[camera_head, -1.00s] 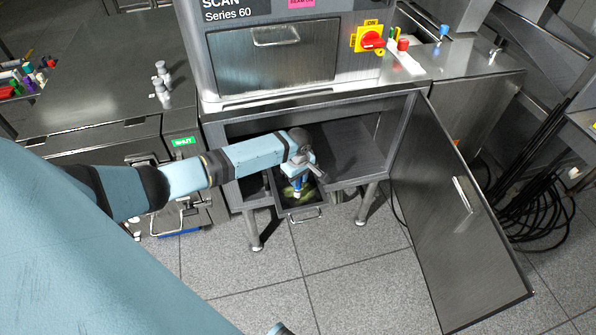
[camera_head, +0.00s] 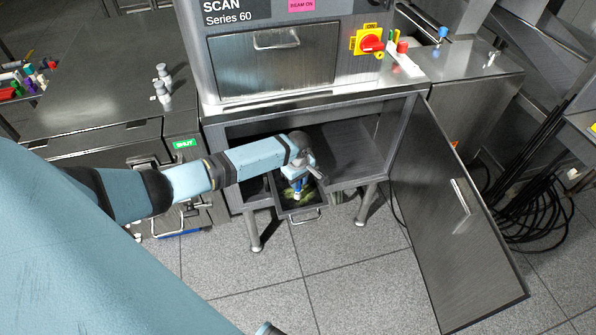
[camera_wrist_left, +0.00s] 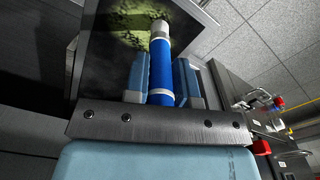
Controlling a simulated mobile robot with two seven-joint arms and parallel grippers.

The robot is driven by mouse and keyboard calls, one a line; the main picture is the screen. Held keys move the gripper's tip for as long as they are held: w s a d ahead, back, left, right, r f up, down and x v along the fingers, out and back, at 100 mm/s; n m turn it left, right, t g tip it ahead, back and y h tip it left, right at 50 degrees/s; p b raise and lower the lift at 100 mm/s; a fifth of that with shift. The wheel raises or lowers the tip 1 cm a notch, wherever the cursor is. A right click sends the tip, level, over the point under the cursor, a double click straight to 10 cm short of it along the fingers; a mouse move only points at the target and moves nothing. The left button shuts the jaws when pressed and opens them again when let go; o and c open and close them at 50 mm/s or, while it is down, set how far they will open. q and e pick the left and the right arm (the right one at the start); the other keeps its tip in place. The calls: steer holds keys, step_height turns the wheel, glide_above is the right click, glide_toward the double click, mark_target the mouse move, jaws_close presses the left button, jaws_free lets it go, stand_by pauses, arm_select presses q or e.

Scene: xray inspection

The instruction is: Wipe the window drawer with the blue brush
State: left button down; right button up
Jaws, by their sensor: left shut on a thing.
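My left gripper (camera_head: 299,183) is down over the small pulled-out drawer (camera_head: 302,211) under the scanner. In the left wrist view my left gripper (camera_wrist_left: 162,85) is shut on the blue brush (camera_wrist_left: 161,62), a blue cylinder with white bands and a pale end. The brush (camera_head: 298,188) shows only in part in the head view. Its pale end lies over the dark drawer floor, which carries a yellow-green smear (camera_wrist_left: 133,22). I cannot tell whether it touches the floor. My right gripper is not in view.
A large cabinet door (camera_head: 450,215) stands open to the right of the drawer. The scanner body (camera_head: 275,60) with a red switch is above. Support legs (camera_head: 255,232) flank the drawer. Black cables (camera_head: 540,205) lie at far right. Bare tiled floor is in front.

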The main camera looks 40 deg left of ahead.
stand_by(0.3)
arm_select(q)
steer(key=shift+f, duration=0.7)
stand_by(0.6)
steer(key=shift+f+p, duration=0.1)
steer(key=shift+p, duration=1.05)
stand_by(2.6)
stand_by(0.3)
steer(key=shift+w+d, duration=0.65)
steer(key=shift+w+d, duration=0.1)
steer(key=shift+w+d+b, duration=0.35)
steer(key=shift+w+d, duration=0.15)
steer(key=shift+w, duration=0.25)
steer(key=shift+w+d, duration=0.1)
steer(key=shift+w+d, duration=0.5)
steer(key=shift+w, duration=0.1)
